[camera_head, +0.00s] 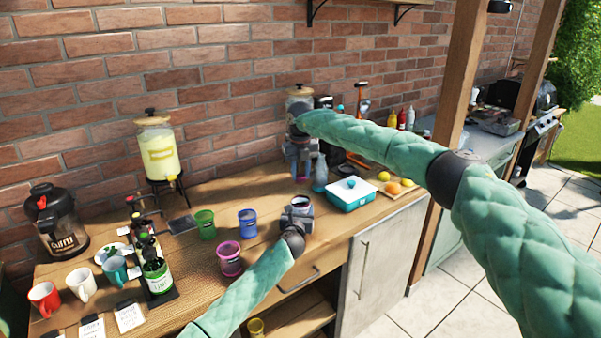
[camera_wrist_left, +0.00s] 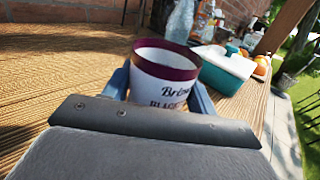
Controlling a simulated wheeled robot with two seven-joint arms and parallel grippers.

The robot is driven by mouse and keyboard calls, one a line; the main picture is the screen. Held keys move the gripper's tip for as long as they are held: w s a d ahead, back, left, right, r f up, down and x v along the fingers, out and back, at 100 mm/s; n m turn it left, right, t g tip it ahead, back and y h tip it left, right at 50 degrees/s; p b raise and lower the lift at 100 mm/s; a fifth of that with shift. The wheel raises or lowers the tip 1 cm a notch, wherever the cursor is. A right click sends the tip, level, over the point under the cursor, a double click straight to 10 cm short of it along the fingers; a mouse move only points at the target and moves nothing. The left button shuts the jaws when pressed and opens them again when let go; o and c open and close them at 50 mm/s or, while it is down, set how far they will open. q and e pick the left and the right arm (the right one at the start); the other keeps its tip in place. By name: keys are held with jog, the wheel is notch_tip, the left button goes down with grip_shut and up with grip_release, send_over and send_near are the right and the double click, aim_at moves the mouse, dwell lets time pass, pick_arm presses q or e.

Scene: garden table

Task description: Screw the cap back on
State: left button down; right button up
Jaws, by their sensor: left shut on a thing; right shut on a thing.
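My left gripper (camera_head: 298,207) is shut on a white container with a dark red rim (camera_wrist_left: 165,85), near the front edge of the wooden counter. In the left wrist view its two blue-grey fingers stand on either side of the container, which is upright, open-topped and has black lettering. The same container (camera_head: 300,202) shows small in the head view. My right gripper (camera_head: 301,173) is farther back, above the counter and pointing down, apart from the container. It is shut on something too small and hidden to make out. I cannot clearly identify the cap.
A teal and white box (camera_head: 350,196) and a clear bluish bottle (camera_head: 320,176) stand right of the grippers. Blue (camera_head: 247,223), green (camera_head: 205,224) and pink (camera_head: 230,259) cups stand to the left. A drink dispenser (camera_head: 158,150) is at the back by the brick wall.

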jog(key=m, duration=0.7)
jog(key=shift+w, duration=0.1)
jog(key=m, duration=0.7)
jog(key=shift+d, duration=0.15)
jog(key=m, duration=1.3)
jog(key=shift+m, duration=0.4)
jog(key=o, duration=0.9)
